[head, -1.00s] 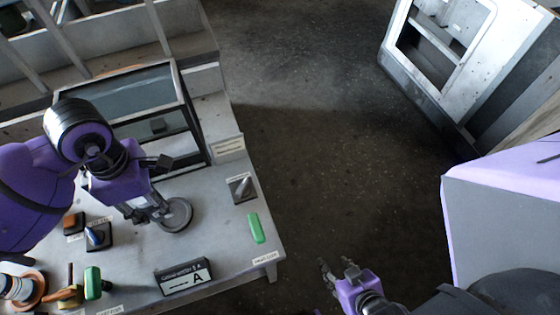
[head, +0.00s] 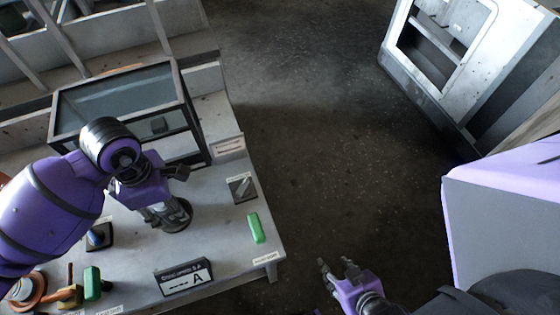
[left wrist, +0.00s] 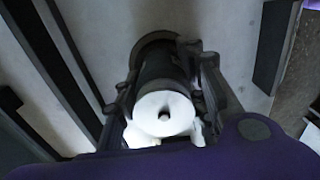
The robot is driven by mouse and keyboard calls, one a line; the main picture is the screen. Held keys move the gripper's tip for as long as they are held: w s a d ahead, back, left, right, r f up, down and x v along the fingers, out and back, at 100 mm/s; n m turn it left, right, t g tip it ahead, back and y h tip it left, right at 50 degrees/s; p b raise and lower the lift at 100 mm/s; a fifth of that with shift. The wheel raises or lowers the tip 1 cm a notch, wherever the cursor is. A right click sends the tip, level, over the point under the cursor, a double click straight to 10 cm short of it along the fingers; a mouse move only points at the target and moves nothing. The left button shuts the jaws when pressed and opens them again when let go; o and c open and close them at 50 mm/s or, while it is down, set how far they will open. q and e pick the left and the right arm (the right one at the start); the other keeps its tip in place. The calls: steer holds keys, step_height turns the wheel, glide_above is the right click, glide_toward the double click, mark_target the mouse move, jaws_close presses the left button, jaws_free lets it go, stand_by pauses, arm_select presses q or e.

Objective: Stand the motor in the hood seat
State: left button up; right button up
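The motor is a dark cylinder with a white end cap and a small central shaft; it shows in the left wrist view (left wrist: 163,112). My left gripper (left wrist: 165,88) has a finger on each side of it and appears shut on it. In the head view, my left gripper (head: 160,215) is low over the table at the round dark hood seat (head: 183,218), covering much of it. In the left wrist view, a round rim (left wrist: 155,38) shows beyond the motor's far end; whether they touch is unclear. My right gripper (head: 338,264) is open and empty over the floor.
A glass-fronted case (head: 125,98) stands behind the left gripper.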

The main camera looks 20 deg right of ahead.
arm_select(q)
steer(key=shift+o, duration=1)
step_height(320, 180, up, 12)
steer(key=shift+r, duration=0.25)
